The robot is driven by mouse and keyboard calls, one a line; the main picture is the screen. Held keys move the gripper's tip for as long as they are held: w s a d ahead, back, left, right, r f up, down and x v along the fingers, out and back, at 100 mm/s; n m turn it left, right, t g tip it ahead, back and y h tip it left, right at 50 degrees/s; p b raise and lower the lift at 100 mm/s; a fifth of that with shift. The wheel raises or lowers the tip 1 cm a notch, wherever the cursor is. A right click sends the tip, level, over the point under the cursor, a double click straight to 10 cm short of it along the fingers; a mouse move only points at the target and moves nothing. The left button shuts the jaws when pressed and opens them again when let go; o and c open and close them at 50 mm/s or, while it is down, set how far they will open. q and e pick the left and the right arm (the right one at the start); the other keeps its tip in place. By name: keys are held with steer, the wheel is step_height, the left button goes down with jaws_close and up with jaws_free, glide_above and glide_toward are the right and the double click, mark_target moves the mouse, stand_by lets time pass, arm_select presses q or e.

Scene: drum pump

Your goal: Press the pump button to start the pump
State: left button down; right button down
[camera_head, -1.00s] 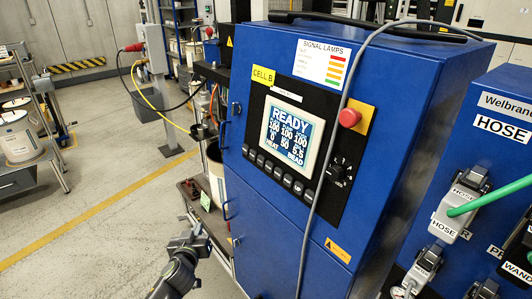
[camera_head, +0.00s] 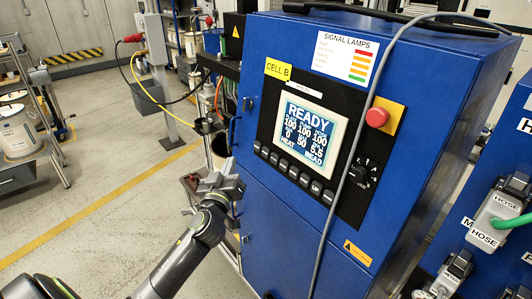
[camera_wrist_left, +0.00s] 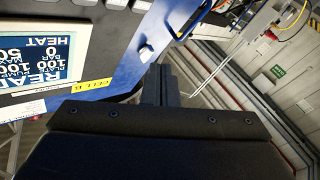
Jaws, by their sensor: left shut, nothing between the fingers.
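The pump control panel is on a blue cabinet (camera_head: 300,235). Its lit display (camera_head: 309,132) reads READY and also shows upside down in the left wrist view (camera_wrist_left: 40,55). A slanted row of small dark buttons (camera_head: 293,171) runs below the display. Their labels are mostly too small to read, so I cannot tell which is the pump button. My left gripper (camera_head: 222,182) is shut and empty, left of the cabinet's front and a little lower than the left end of the button row. Its fingers (camera_wrist_left: 160,84) show in the left wrist view, apart from the panel. My right gripper is out of view.
A red knob (camera_head: 377,117) on a yellow plate and a black rotary switch (camera_head: 363,172) are right of the display. A grey cable (camera_head: 340,190) hangs across the cabinet front. Hose connectors (camera_head: 495,215) are at the right. Open floor (camera_head: 100,235) lies left.

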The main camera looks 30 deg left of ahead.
mark_target(266, 153)
arm_select(q)
steer(key=w+d+f+b, duration=0.1)
steer(key=w+d, duration=0.2)
steer(key=w, duration=0.5)
steer(key=shift+d+f+b, duration=0.15)
steer(key=shift+f+b, duration=0.2)
steer(key=shift+b, duration=0.05)
stand_by(1.7)
steer(key=shift+w+f+b, duration=0.15)
steer(key=shift+w+b, duration=0.05)
steer(key=shift+b, duration=0.2)
steer(key=shift+w+d, duration=0.15)
steer(key=shift+w, duration=0.05)
